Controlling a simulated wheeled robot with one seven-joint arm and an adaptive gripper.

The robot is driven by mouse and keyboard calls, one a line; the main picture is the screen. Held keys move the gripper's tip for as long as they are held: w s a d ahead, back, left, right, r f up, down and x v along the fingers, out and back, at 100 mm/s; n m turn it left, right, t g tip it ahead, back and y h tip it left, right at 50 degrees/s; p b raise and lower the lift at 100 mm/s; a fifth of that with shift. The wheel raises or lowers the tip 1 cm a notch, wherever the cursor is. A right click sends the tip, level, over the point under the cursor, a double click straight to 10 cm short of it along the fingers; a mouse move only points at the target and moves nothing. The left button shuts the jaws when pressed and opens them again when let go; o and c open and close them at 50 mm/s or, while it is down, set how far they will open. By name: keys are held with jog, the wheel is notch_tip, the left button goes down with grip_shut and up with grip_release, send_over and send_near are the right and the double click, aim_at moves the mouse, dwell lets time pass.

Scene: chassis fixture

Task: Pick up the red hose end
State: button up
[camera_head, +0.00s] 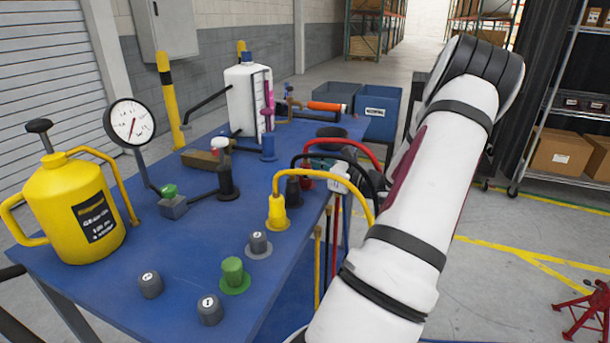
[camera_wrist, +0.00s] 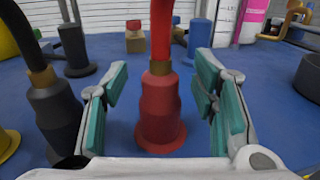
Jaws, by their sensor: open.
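The red hose end (camera_wrist: 162,108) stands upright on the blue table in the wrist view, a flared red plug with a brass collar and a red hose rising from its top. My gripper (camera_wrist: 160,100) is open, with one teal-padded finger on each side of the red hose end and a visible gap on both sides. In the head view the red hose (camera_head: 345,145) arches near the table's right edge. The red hose end (camera_head: 307,183) is mostly hidden there behind the black hose end and my gripper.
A black hose end (camera_wrist: 60,115) stands close left of my gripper, and a yellow hose end (camera_head: 277,212) is nearer in the head view. A dark cylinder (camera_wrist: 308,78) stands to the right. The blue table (camera_head: 190,250) also holds a yellow jug (camera_head: 75,210), a gauge and several small weights.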

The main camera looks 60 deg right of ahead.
jog(key=shift+w, duration=0.25)
grip_shut()
jog(key=shift+r, duration=0.1)
